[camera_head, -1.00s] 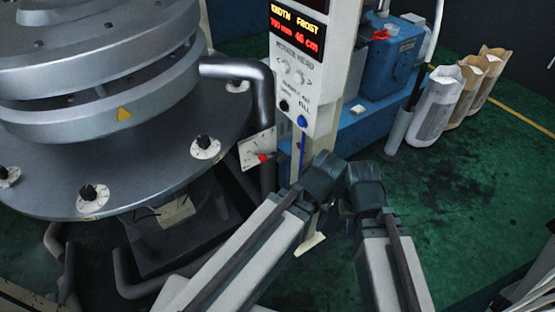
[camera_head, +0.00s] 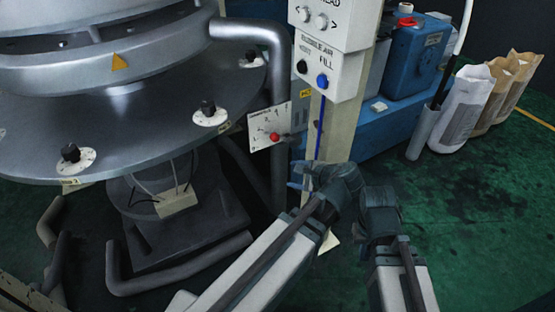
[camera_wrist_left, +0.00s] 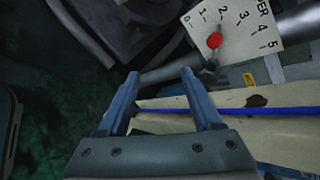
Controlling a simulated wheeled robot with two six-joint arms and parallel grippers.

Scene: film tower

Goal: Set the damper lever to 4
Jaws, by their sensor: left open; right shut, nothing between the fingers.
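The damper lever has a red knob (camera_head: 275,137) and stands in front of a white scale plate (camera_head: 262,121) beside the silver machine. In the left wrist view, the red knob (camera_wrist_left: 214,41) appears below the 1 and 2 on the numbered plate (camera_wrist_left: 250,42); its exact reading is unclear. My left gripper (camera_head: 299,178) is open and empty, below and to the right of the lever. Its two blue fingers (camera_wrist_left: 160,73) are apart and do not touch the lever. My right gripper (camera_head: 378,205) is right of the left one, shut and empty, its fingertips hard to make out.
A pale column with a blue tube (camera_head: 320,130) and control box (camera_head: 318,72) stands close behind my left gripper. A grey pipe (camera_head: 277,75) runs beside the plate. A blue machine (camera_head: 412,62) and paper sacks (camera_head: 463,110) stand at right. The green floor there is clear.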

